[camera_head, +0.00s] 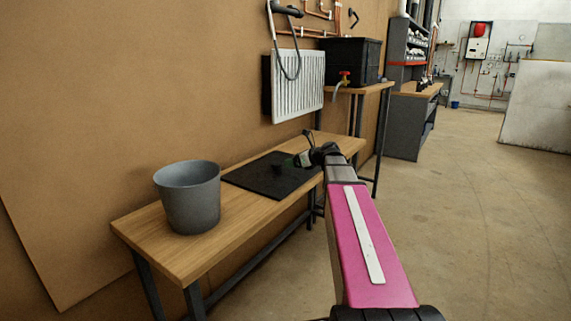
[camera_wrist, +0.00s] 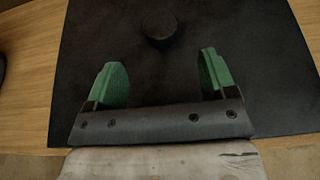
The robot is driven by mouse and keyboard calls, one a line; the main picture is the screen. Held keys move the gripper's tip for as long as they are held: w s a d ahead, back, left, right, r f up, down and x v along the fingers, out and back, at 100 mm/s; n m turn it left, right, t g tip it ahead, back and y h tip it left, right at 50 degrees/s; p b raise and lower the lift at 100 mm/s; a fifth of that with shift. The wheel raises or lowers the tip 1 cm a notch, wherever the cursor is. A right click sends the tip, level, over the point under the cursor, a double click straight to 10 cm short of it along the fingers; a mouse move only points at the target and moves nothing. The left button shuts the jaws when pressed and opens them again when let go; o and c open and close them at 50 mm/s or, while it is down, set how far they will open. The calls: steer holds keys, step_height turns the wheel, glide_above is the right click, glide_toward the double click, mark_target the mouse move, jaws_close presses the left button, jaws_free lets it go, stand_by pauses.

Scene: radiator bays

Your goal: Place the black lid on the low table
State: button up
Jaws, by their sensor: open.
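The black lid (camera_head: 262,182) is a flat, dark square lying on the low wooden table (camera_head: 240,213), towards its far end. In the wrist view the lid (camera_wrist: 235,70) fills most of the picture, and its round knob (camera_wrist: 159,27) stands up beyond my fingertips. My gripper (camera_head: 304,159) is over the lid's right part. In the wrist view my gripper (camera_wrist: 158,76) has its two green fingers spread wide with nothing between them. The knob is apart from both fingers. The lid's near edge is partly hidden behind the gripper.
A grey bucket (camera_head: 189,197) stands on the low table left of the lid. A black tank (camera_head: 352,61) with a tap sits on a higher wooden stand (camera_head: 372,89) behind. A white radiator (camera_head: 298,86) hangs on the wall. The floor to the right is clear.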

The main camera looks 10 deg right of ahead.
steer(key=shift+v, duration=1.4)
